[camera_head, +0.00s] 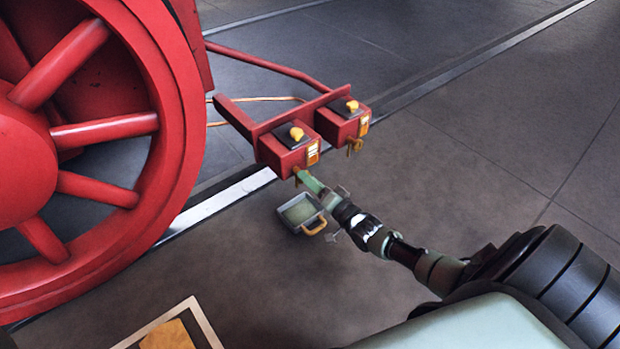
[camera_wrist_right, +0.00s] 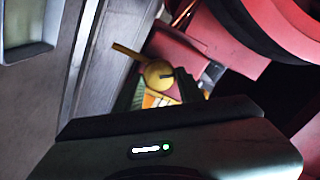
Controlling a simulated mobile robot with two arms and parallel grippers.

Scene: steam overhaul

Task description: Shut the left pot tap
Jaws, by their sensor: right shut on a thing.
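The left pot (camera_head: 285,153) is a red box with a yellow knob on its dark lid, fixed to a red bracket beside the wheel. Its brass tap (camera_head: 297,180) sits low on the front and is mostly hidden by my right gripper (camera_head: 307,180). In the right wrist view the tap (camera_wrist_right: 158,72) shows as a round yellow boss with a bar pointing to the upper left. My right gripper's fingers are around it, shut on the tap. My left gripper is in neither view.
The right pot (camera_head: 340,126) with its own brass tap (camera_head: 355,146) stands close by. A grey tray (camera_head: 286,222) with a yellow handle is below the left pot. A large red wheel (camera_head: 175,110) fills the left. The floor at right is clear.

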